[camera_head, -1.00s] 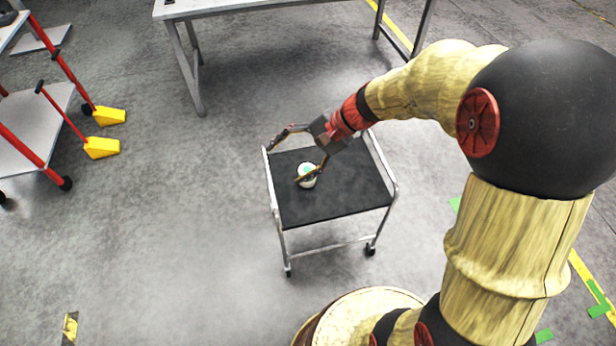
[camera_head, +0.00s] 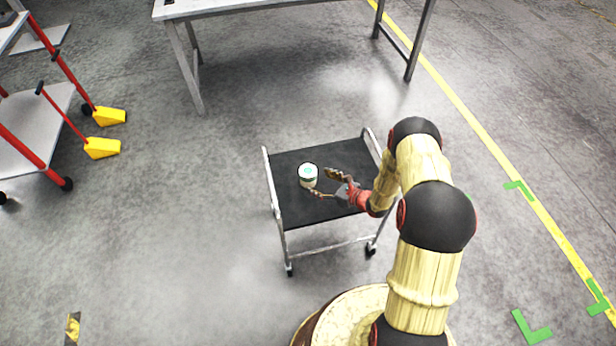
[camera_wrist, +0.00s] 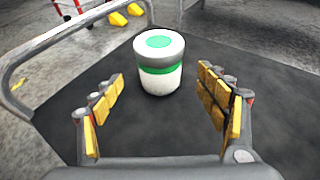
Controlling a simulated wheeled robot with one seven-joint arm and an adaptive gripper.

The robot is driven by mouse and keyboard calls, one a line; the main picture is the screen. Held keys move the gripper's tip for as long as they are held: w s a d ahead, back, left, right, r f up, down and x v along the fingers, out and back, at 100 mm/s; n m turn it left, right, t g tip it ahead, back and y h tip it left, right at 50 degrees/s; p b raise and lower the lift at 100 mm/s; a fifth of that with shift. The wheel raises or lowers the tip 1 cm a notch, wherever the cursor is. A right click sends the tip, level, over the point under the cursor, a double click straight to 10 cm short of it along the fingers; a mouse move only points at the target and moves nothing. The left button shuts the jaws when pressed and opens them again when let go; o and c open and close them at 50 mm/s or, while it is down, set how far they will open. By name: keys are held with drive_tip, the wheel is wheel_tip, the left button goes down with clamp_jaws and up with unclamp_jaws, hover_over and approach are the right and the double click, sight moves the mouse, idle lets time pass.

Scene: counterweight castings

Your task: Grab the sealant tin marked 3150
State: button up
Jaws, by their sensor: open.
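The tin (camera_head: 308,175) is white with a green band and a green spot on its lid. It stands upright on the black top of the small trolley (camera_head: 345,206). No number is readable on it. My gripper (camera_head: 321,183) is low over the trolley top, just right of the tin in the head view. In the wrist view my gripper (camera_wrist: 160,108) is open and empty, its yellow-padded fingers spread wide. The tin (camera_wrist: 160,80) stands ahead, just beyond the fingertips and roughly between their lines. I see no contact.
The trolley has raised metal side rails (camera_head: 268,180). A pale workbench (camera_head: 240,8) stands behind it. Red-framed shelving (camera_head: 40,140) with yellow pieces is at the left. The rest of the trolley top is bare, and open floor lies around it.

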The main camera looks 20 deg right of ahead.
sight(308, 177)
drive_tip(key=shift+x, duration=0.9)
drive_tip(key=b+x, duration=0.2)
drive_tip(key=x, duration=0.4)
drive_tip(key=shift+b, duration=0.3)
drive_tip(key=shift+r, duration=0.15)
drive_tip(key=c, duration=0.4)
drive_tip(key=shift+s, duration=0.1)
drive_tip(key=c, duration=1.1)
